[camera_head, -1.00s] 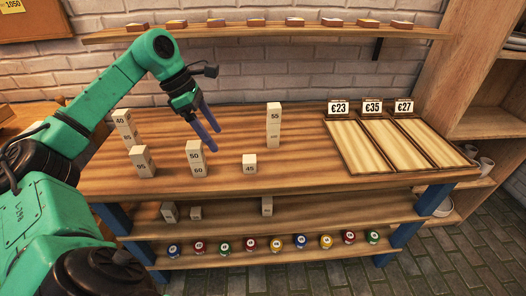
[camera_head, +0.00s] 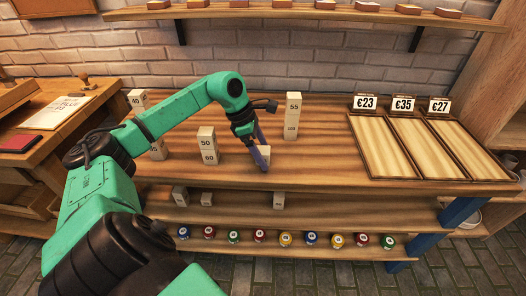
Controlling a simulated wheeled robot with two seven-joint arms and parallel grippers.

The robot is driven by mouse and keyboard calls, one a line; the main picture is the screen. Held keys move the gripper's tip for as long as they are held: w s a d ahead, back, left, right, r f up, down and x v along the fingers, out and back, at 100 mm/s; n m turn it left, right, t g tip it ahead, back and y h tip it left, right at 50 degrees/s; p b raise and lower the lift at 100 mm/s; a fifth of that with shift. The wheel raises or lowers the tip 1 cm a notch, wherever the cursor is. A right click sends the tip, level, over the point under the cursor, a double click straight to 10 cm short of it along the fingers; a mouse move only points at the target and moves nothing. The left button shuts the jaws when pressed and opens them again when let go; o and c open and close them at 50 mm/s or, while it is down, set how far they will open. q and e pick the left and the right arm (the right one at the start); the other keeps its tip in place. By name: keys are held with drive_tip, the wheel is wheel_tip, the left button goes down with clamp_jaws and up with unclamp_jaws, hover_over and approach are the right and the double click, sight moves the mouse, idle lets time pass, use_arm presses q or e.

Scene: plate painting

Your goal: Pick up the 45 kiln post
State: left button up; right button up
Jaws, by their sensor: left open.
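The 45 kiln post (camera_head: 266,150) is a short pale block on the wooden bench top. It is mostly hidden behind the fingers of my left gripper, and its number cannot be read now. My left gripper (camera_head: 261,159) is open, pointing down with its dark blue fingers at the post. I cannot tell whether the fingers touch it or stand on both sides of it. My right gripper is not in view.
A stack marked 50 and 60 (camera_head: 207,145) stands left of my gripper. A tall stack with 55 on top (camera_head: 292,115) stands behind right. Price-tagged trays (camera_head: 388,175) fill the right end. Bare bench lies between gripper and trays. Several coloured pots (camera_head: 285,239) sit on a lower shelf.

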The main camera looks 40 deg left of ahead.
use_arm(q)
drive_tip(key=shift+w+f, duration=0.1)
clamp_jaws()
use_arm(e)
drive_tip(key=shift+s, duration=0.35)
